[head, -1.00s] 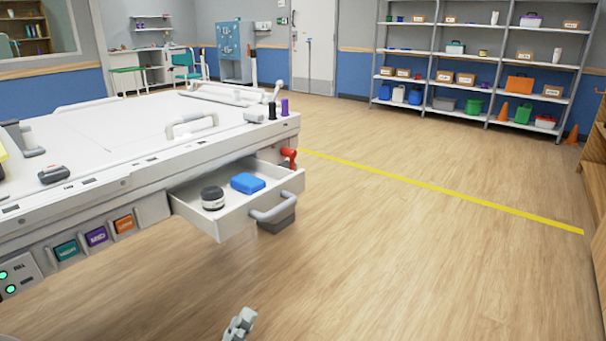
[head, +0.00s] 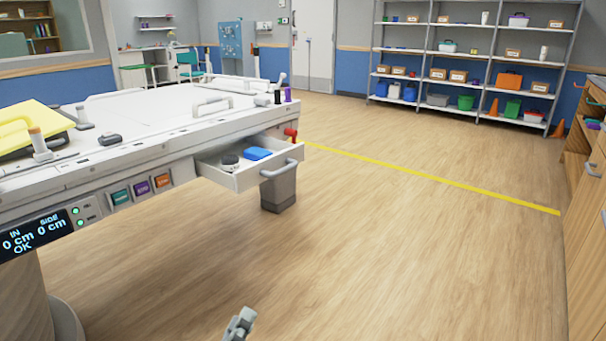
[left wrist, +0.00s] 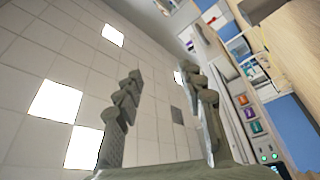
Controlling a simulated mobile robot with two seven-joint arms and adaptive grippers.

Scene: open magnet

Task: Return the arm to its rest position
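My left gripper (head: 240,323) shows only as a small grey tip at the bottom edge of the head view, over bare floor and well apart from the table. In the left wrist view its two grey jointed fingers (left wrist: 166,95) stand apart with nothing between them, so it is open and empty. That view points up past the fingers at the ceiling, with the table tilted at the right. My right gripper is in neither view. The rest of my left arm is hidden below the head view.
The white table (head: 150,125) stands at the left, with an open drawer (head: 245,178) holding a blue box (head: 257,153) and a dark-lidded jar (head: 230,162). A display (head: 38,233) reads OK. A wooden cabinet (head: 580,210) stands at the right. The floor between is clear.

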